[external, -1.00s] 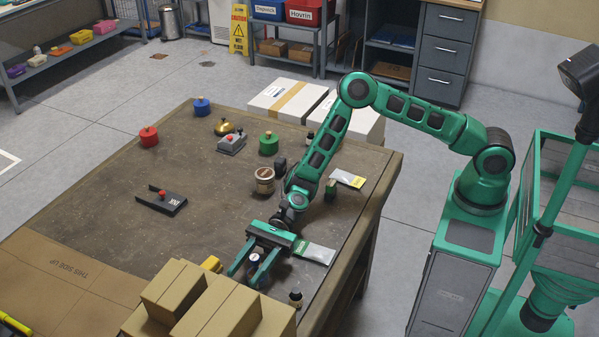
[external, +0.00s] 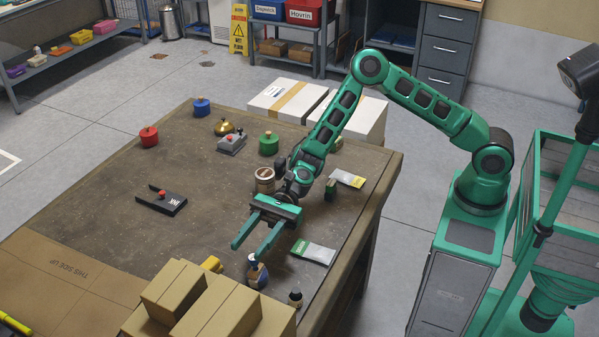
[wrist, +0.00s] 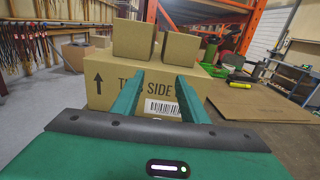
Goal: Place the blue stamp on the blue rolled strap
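A blue round piece (external: 201,107) with a small knob on top stands at the far left corner of the table. I cannot tell whether it is the blue stamp, the blue rolled strap or both; no other clear match shows. My gripper (external: 246,250) is open and empty above the front of the table, far from the blue piece. Its fingers point towards the cardboard boxes. In the wrist view the two fingers (wrist: 158,84) are spread with nothing held between them.
Stacked cardboard boxes (external: 222,305) stand at the table's front. A red round piece (external: 149,138), a green one (external: 268,145), a gold bell (external: 224,128) and a brown jar (external: 264,181) stand farther back. A black holder (external: 162,200) lies left. The table's middle is mostly clear.

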